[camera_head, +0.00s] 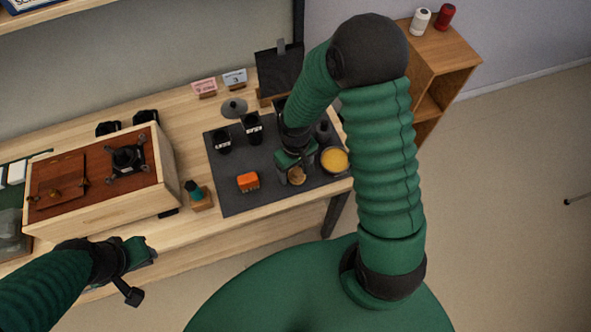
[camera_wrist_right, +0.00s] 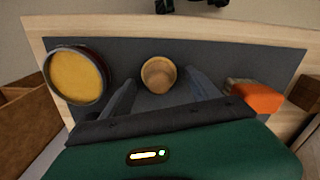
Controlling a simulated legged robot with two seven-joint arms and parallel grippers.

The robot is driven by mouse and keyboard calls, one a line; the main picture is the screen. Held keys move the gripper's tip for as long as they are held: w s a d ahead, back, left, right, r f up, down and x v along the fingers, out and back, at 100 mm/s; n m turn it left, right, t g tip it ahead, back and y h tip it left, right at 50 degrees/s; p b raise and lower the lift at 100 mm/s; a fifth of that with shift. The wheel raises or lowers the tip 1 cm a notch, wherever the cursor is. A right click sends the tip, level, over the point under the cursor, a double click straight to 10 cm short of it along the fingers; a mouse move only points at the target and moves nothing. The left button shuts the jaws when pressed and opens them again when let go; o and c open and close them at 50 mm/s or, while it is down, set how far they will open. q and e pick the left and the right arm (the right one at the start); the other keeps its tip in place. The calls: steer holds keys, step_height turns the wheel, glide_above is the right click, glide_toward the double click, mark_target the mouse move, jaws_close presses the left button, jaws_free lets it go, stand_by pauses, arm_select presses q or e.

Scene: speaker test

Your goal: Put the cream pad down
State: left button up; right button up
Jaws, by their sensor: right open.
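A small round cream-and-tan piece (camera_head: 297,175), which I take for the cream pad, is on the dark mat (camera_head: 228,200). In the right wrist view this piece (camera_wrist_right: 158,75) shows between and just beyond the fingertips, with dark gaps on both sides. My right gripper (camera_head: 294,165) is open above the mat, and its fingers (camera_wrist_right: 162,88) show spread in the wrist view. My left gripper (camera_head: 143,252) hangs off the table's front edge at the lower left, and I cannot tell its opening.
A dark-rimmed round dish with a yellow top (camera_head: 334,160) stands right of the right gripper. An orange block (camera_head: 248,181) lies to its left. Black cups (camera_head: 252,128) stand behind. A wooden box (camera_head: 100,185) fills the table's left. The mat's front is clear.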

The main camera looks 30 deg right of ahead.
mark_target(296, 170)
step_height(296, 170, up, 11)
steer(key=p, duration=0.1)
steer(key=s+a+r+t, duration=0.2)
steer(key=s+a, duration=0.2)
steer(key=s, duration=0.1)
steer(key=shift+a+r+t, duration=0.15)
steer(key=shift+r+t, duration=0.15)
steer(key=shift+a, duration=0.15)
stand_by(0.7)
